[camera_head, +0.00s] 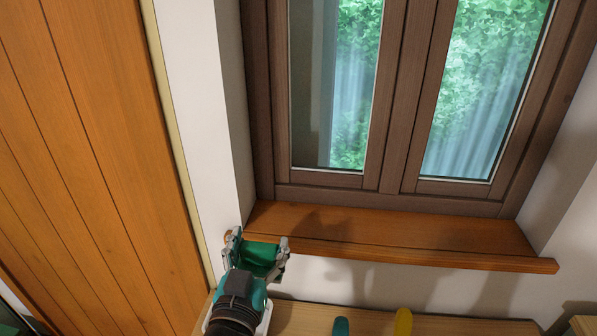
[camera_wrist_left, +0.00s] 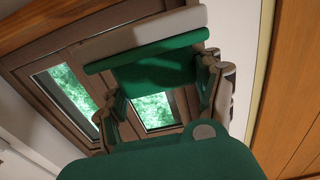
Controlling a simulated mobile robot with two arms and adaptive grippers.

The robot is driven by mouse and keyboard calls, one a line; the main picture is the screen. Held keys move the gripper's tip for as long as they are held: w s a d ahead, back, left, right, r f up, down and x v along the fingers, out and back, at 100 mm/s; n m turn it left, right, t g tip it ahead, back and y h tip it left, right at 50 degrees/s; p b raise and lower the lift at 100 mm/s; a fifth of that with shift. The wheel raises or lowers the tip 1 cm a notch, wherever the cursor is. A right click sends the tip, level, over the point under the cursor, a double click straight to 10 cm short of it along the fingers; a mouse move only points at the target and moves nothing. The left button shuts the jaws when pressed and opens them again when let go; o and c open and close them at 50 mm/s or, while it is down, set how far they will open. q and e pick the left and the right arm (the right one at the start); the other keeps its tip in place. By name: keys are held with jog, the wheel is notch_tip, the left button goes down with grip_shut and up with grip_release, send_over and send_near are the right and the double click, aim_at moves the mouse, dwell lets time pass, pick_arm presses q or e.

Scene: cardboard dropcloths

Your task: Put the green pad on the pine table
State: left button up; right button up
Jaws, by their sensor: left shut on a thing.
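The green pad (camera_head: 262,254) is between the fingers of my left gripper (camera_head: 259,243), which is shut on it. The gripper holds it up near the left end of the window sill; I cannot tell whether pad and sill touch. In the left wrist view the pad (camera_wrist_left: 155,68) spans the gap between the fingers (camera_wrist_left: 162,85), with a pale grey strip along its far edge. A light wooden top (camera_head: 300,318), likely the pine table, shows below the sill, partly hidden by my left arm. My right gripper is not in view.
The orange-brown window sill (camera_head: 400,245) juts out above the light wooden top. A dark green thing (camera_head: 341,327) and a yellow thing (camera_head: 403,322) stand at the bottom edge. A plank-panelled wooden surface (camera_head: 90,150) rises at the left. A brown-framed window (camera_head: 393,100) is behind.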

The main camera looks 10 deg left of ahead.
pick_arm(q)
jog(key=s+a+f, duration=0.5)
jog(key=s+f, duration=0.4)
jog(key=f, duration=0.1)
jog(key=shift+s+a, duration=0.35)
